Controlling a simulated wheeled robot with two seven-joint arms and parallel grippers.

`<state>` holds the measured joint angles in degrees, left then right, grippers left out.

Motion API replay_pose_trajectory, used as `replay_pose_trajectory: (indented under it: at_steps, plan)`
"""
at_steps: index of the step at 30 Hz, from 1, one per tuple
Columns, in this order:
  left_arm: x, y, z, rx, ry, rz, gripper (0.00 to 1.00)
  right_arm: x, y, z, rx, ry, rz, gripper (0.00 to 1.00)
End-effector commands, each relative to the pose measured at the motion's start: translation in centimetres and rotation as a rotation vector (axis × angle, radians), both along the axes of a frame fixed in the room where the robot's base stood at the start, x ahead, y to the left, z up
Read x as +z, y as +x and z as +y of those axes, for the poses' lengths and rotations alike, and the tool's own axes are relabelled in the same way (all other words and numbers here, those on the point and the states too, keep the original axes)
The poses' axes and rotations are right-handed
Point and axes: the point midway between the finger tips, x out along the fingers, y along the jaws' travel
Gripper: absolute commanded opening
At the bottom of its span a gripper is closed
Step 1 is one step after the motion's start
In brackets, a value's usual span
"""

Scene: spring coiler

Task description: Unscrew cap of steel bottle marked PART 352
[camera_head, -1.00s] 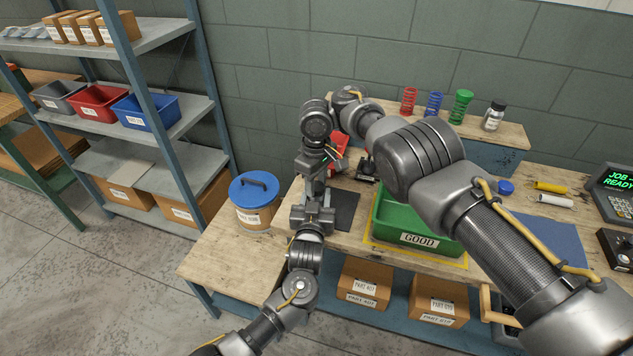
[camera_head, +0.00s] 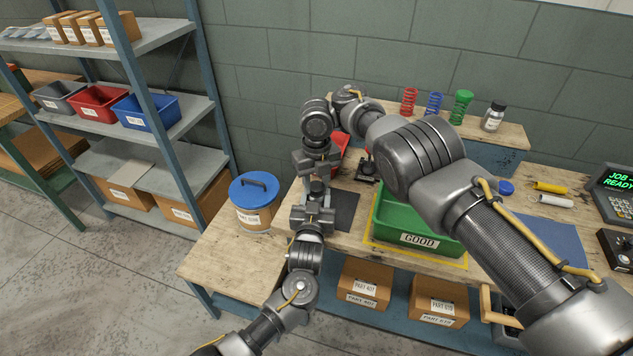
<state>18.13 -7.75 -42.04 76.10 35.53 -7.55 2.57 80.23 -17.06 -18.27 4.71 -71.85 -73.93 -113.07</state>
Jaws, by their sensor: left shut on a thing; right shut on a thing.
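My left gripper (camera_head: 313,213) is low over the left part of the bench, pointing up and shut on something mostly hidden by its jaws. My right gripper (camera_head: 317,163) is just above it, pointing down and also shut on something. A small dark grey piece (camera_head: 317,188) shows between the two grippers. It may be part of the steel bottle, but no PART 352 label can be read, and I cannot tell bottle from cap there. A small bottle with a black cap (camera_head: 493,117) stands on the raised back shelf; its label is too small to read.
A green GOOD bin (camera_head: 419,241) stands right of the grippers. A dark mat (camera_head: 346,211) lies beside them. A drum with a blue lid (camera_head: 254,187) stands to the left. Red, blue and green springs (camera_head: 434,104) stand on the back shelf (camera_head: 390,108). Bare bench lies front left.

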Motion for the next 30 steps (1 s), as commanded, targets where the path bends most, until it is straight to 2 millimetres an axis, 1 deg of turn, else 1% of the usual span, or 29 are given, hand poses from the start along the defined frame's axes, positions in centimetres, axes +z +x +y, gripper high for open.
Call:
replay_pose_trajectory:
  at_steps: [1,6,9,12,15,30]
  plan:
    - [-0.47,-0.1,0.0,-0.001,0.004,0.01,0.0,-0.1,-0.1,0.07,0.118,0.001,0.002,0.1]
    - [-0.47,-0.09,0.0,-0.001,0.004,0.01,0.0,-0.08,-0.09,0.06,0.554,0.001,0.001,0.1]
    - [-0.47,-0.09,0.01,-0.001,0.003,0.01,0.0,-0.07,-0.09,0.06,0.772,0.001,0.001,0.1]
    - [-0.47,-0.09,0.01,-0.001,0.003,0.01,0.0,-0.07,-0.09,0.05,0.927,0.001,0.001,0.1]
    - [-0.47,-0.09,0.01,-0.001,0.003,0.01,0.0,-0.06,-0.09,0.05,1.003,0.001,0.001,0.1]
    - [-0.45,-0.11,0.0,-0.001,0.004,0.01,0.0,-0.07,-0.11,0.19,0.999,0.002,0.0,0.1]
